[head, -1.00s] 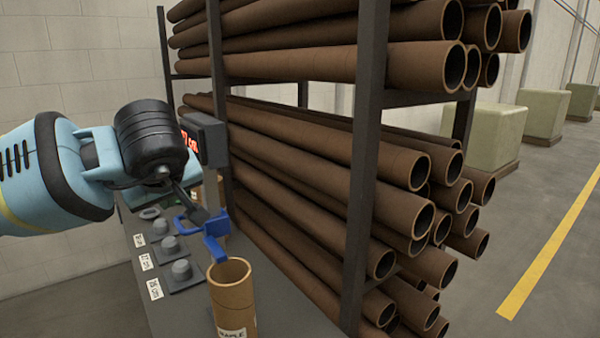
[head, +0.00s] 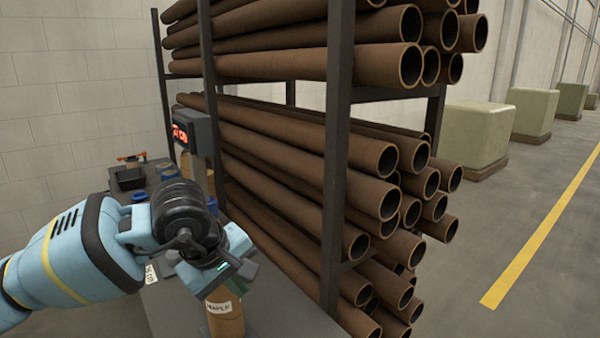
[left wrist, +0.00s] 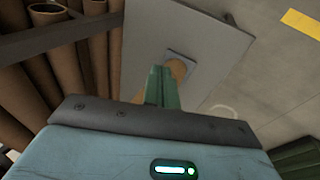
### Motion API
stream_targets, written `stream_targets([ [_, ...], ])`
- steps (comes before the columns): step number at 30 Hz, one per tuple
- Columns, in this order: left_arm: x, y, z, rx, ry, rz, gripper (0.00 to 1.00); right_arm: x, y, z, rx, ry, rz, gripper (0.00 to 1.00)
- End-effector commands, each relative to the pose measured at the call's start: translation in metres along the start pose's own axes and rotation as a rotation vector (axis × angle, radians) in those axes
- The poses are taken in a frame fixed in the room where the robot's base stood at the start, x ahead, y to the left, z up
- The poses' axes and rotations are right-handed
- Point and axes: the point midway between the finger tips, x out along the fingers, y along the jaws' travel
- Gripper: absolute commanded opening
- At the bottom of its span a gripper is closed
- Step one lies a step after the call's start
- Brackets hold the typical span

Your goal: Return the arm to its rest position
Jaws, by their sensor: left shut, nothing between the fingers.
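My left arm (head: 70,250) comes in from the left, light blue with a black wrist. Its gripper (head: 232,272) is in front of the upper part of a brown cardboard sample tube (head: 226,318) and hides its top. In the left wrist view the green fingers (left wrist: 163,90) are together with nothing between them. Part of a tan tube (left wrist: 178,69) shows behind them; I cannot tell the gap to it. My right gripper is in neither view.
A dark bench (head: 180,312) runs under the arm, with a red-digit display (head: 193,131) on a post and blue rings (head: 139,197) farther back. A rack (head: 337,150) of long brown tubes stands close on the right. The floor (head: 430,290) beyond is open.

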Motion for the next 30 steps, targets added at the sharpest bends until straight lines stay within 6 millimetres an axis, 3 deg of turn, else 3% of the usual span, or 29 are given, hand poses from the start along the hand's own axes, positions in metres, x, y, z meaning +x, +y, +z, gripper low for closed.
stream_targets([
  [1,0.018,-0.002,0.027,-0.044,-0.118,0.016,0.0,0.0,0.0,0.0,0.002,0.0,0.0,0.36],
  [3,0.033,-0.002,0.063,-0.126,-0.285,0.044,0.0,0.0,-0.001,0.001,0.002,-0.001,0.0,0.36],
  [6,0.045,-0.001,0.111,-0.265,-0.522,0.07,0.0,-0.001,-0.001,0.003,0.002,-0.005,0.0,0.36],
  [12,0.043,0.005,0.183,-0.611,-0.982,0.081,0.0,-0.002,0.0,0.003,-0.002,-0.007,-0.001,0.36],
  [15,0.035,0.009,0.203,-0.814,-1.2,0.065,0.0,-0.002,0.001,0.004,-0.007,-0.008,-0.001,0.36],
  [18,0.028,0.013,0.211,-1.035,-1.41,0.037,0.0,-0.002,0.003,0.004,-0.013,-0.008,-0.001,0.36],
  [22,0.025,0.014,0.205,-1.346,-1.667,-0.017,0.0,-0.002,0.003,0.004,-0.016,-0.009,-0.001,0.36],
  [26,0.033,0.006,0.187,-1.682,-1.899,-0.088,0.0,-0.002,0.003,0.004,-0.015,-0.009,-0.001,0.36],
  [30,0.056,-0.017,0.16,-2.07,-2.122,-0.179,0.0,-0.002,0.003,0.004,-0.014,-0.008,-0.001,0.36],
])
